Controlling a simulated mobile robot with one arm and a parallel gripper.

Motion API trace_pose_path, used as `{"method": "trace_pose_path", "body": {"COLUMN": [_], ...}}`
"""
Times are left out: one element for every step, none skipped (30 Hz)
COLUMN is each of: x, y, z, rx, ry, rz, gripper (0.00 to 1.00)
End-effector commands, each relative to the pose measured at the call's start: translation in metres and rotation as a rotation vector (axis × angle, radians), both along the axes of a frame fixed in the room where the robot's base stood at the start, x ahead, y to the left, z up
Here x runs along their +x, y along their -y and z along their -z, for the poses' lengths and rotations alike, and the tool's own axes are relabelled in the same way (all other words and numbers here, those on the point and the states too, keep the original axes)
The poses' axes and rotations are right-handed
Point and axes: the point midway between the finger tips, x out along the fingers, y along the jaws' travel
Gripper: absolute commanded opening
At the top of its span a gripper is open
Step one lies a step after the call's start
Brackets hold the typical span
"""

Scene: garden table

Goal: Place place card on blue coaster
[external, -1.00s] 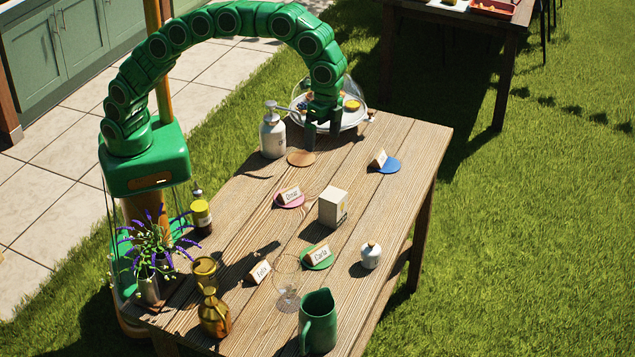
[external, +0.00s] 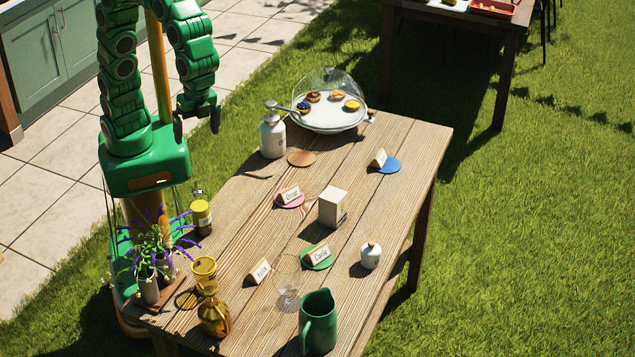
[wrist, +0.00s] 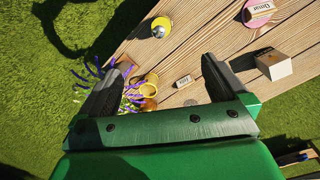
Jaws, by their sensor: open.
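The blue coaster (external: 391,167) lies at the far right of the table, with a place card (external: 379,158) standing on its left part; that card's name is too small to read. The Omar card (external: 289,195) is on the pink coaster (external: 291,204), and the Carla card (external: 319,254) is on the green coaster (external: 314,264). The Felix card (external: 259,271) stands on bare wood near the front; a small card also shows between my fingers in the wrist view (wrist: 184,81). My gripper (external: 197,122) is open and empty, high beyond the table's left edge.
An empty tan coaster (external: 301,158) lies near the pump bottle (external: 272,137) and domed pastry plate (external: 328,117). A white box (external: 333,207) stands mid-table. A glass (external: 286,275), amber carafe (external: 214,315), green jug (external: 318,322) and lavender (external: 158,240) crowd the front.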

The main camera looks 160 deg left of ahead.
Motion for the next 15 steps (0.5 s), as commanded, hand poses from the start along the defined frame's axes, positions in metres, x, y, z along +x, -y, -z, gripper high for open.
{"method": "trace_pose_path", "body": {"x": [-0.011,-0.016,-0.024,-0.030,-0.036,-0.045,-0.051,-0.057,-0.066,-0.074,-0.080,-0.089,-0.096,-0.103,-0.113], "y": [0.015,0.023,0.033,0.040,0.047,0.057,0.063,0.070,0.078,0.085,0.091,0.098,0.103,0.109,0.116], "z": [-0.001,-0.002,-0.002,-0.002,-0.001,-0.001,-0.001,0.000,0.001,0.002,0.003,0.004,0.005,0.007,0.009], "rx": [0.002,0.004,0.007,0.007,0.008,0.010,0.013,0.014,0.016,0.017,0.019,0.023,0.024,0.025,0.028], "ry": [-0.005,-0.006,-0.009,-0.013,-0.017,-0.021,-0.022,-0.024,-0.029,-0.032,-0.033,-0.033,-0.036,-0.040,-0.043], "rz": [0.017,0.024,0.034,0.040,0.047,0.057,0.063,0.071,0.079,0.085,0.091,0.099,0.106,0.112,0.120], "gripper": [0.99,0.99,0.99,0.99,0.99,0.99,0.99,0.99,0.99,0.99,0.99,0.99,0.99,0.99,0.99]}}
